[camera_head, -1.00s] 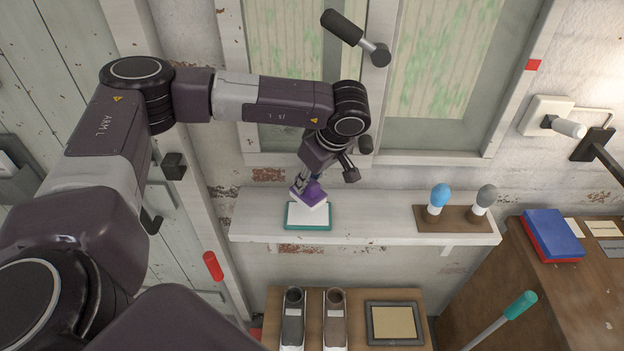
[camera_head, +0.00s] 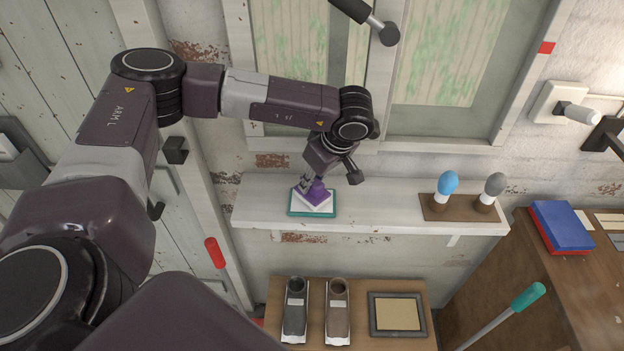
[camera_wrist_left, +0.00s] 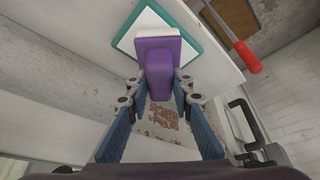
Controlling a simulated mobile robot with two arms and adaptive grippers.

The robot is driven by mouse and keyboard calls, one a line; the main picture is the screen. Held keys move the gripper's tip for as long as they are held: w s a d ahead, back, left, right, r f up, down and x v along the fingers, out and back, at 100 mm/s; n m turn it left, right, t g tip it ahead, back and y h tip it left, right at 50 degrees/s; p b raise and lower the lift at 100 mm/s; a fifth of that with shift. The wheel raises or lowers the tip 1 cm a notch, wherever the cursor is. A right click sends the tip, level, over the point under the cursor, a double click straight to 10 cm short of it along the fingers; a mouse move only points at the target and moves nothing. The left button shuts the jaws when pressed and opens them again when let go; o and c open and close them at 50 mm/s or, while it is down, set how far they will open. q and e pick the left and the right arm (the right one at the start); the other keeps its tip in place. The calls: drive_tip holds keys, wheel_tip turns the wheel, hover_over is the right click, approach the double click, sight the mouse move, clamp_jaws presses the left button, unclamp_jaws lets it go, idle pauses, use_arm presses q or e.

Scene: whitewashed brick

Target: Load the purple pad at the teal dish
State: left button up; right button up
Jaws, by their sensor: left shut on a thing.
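The purple pad (camera_head: 312,194) has a white underside and a purple grip on top. My left gripper (camera_head: 312,180) is shut on that grip. The teal dish (camera_head: 327,215) is a flat square with a teal rim and a white inside, on the white shelf. In the head view the pad is at the dish, turned at an angle to its rim. In the left wrist view the pad (camera_wrist_left: 158,55) overlaps the dish (camera_wrist_left: 186,18); I cannot tell whether they touch. My right gripper is not in view.
The white shelf (camera_head: 375,205) is clear between the dish and a brown board (camera_head: 462,208) holding a blue-topped and a grey-topped tool. Below stand two shoe-like containers (camera_head: 295,310) and a framed tan pad (camera_head: 397,315). Red (camera_head: 215,253) and teal (camera_head: 528,297) handles rise in front.

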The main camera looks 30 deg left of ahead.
use_arm(q)
drive_tip(key=shift+f+b, duration=0.4)
drive_tip(key=shift+f, duration=0.1)
idle(0.5)
drive_tip(key=shift+s, duration=0.1)
idle(1.4)
drive_tip(key=shift+r+p, duration=1.7)
drive_tip(key=shift+r, duration=1.8)
